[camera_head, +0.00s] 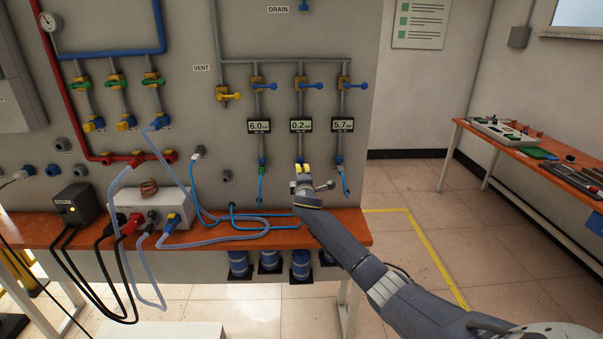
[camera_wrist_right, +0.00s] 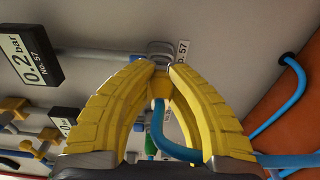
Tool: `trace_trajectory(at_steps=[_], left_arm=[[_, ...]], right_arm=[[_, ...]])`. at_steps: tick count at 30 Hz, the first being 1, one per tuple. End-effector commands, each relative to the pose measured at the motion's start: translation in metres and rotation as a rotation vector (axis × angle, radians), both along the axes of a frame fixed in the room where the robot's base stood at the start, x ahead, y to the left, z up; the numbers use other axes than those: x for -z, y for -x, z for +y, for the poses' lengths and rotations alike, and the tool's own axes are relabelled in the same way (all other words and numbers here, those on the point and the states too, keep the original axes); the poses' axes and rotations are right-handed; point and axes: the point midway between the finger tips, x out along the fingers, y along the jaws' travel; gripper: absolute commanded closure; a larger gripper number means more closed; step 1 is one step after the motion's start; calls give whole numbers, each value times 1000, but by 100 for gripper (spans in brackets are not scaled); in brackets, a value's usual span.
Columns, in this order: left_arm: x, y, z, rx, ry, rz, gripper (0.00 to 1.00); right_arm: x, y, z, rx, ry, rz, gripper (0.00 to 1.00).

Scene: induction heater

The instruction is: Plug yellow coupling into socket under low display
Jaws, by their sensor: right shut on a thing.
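My right gripper (camera_head: 303,168) is in front of the panel, below the display reading 0.2 (camera_head: 301,125). In the right wrist view its yellow fingers (camera_wrist_right: 158,72) are shut on the yellow coupling (camera_wrist_right: 159,87), with a blue hose (camera_wrist_right: 163,140) bending away from it. A grey metal socket (camera_wrist_right: 160,50) beside a label 57 is just beyond the fingertips. The coupling lines up roughly with it; I cannot tell whether they touch. The low display (camera_wrist_right: 35,62) also shows there, reading 0.2 bar, No. 57. My left gripper is out of view.
Displays reading 6.0 (camera_head: 259,126) and 5.7 (camera_head: 342,125) flank the low one, with blue hoses below. The orange bench (camera_head: 350,228) carries loose blue hoses and a white box (camera_head: 150,205). A side table (camera_head: 540,160) stands at the right.

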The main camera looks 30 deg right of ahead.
Motion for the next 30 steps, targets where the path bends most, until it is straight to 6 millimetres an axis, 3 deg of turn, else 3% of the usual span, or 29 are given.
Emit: trace_trajectory(at_steps=[25,26,30], left_arm=[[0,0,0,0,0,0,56],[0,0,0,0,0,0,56],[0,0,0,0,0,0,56]], right_arm=[[-1,-10,-5,0,0,-1,100],[-1,-10,-5,0,0,-1,85],[-1,-10,-5,0,0,-1,68]])
